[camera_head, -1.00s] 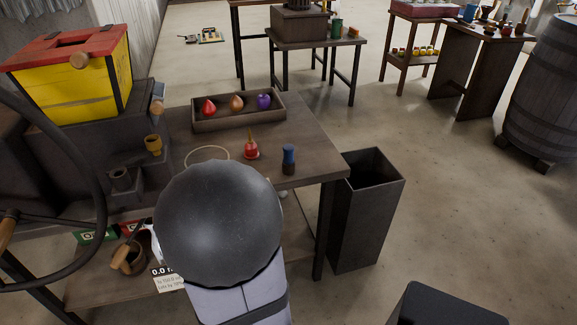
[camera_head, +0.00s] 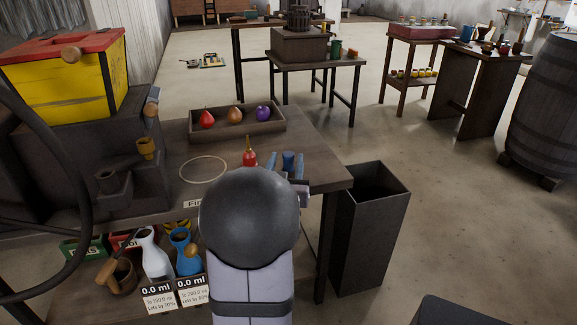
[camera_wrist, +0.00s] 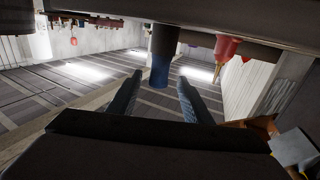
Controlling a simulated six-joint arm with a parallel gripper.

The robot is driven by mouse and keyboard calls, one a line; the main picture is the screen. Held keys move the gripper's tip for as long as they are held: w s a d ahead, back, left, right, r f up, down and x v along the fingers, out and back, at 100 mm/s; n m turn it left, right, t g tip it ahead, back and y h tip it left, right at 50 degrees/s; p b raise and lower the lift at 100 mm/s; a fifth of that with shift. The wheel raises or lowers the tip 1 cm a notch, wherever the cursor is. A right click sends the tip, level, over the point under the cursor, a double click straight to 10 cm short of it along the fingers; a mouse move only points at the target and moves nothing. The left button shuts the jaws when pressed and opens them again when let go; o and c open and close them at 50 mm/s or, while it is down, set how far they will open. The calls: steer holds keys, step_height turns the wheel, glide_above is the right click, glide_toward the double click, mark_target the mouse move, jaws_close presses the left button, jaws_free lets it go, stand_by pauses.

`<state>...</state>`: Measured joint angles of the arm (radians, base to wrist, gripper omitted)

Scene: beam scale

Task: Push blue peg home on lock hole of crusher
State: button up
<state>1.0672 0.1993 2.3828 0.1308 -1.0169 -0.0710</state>
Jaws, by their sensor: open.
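The blue peg (camera_head: 288,160) stands upright on the wooden table near its right edge, with a darker lower part. In the wrist view the peg (camera_wrist: 160,65) shows ahead of and between my two fingers. My gripper (camera_head: 289,172) is open, its fingers spread to either side of the peg, with no clear contact. The wrist view shows the open gripper (camera_wrist: 160,85) with gaps beside the peg. A yellow box with a red top (camera_head: 70,80) on a dark body stands at left; I cannot tell for certain that it is the crusher. No lock hole can be made out.
A red pointed bottle (camera_head: 249,157) stands close left of the peg. A tray (camera_head: 238,130) with coloured fruit-like pieces lies behind. A dark bin (camera_head: 368,245) stands right of the table. A ring mark (camera_head: 203,170) lies on clear tabletop. Flasks (camera_head: 153,255) stand below.

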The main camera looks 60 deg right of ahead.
steer(key=shift+b+x, duration=0.3)
steer(key=shift+x, duration=2.95)
steer(key=shift+s, duration=0.15)
steer(key=c, duration=1.1)
